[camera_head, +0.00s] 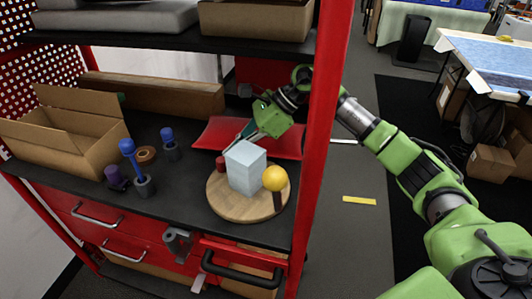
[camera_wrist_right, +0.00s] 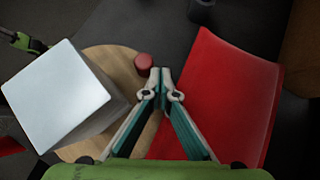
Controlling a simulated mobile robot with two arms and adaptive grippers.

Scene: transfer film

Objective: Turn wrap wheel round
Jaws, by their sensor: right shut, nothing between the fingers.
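The wrap wheel, a round wooden disc (camera_head: 225,205), lies on the dark shelf top. A pale blue-white box (camera_head: 245,168) stands on it. A yellow ball (camera_head: 275,178) on a dark post is at its front right, and a small red peg (camera_head: 221,163) is at its back left. My right gripper (camera_head: 246,138) reaches in behind the box, beside the red peg. In the right wrist view its fingertips (camera_wrist_right: 161,77) are together and empty, close to the red peg (camera_wrist_right: 143,62); I cannot tell whether they touch. My left gripper is not in view.
A red tray (camera_wrist_right: 225,95) lies beside the wheel. A red upright post (camera_head: 325,110) stands beside my right arm. The upper shelf (camera_head: 150,40) hangs overhead.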

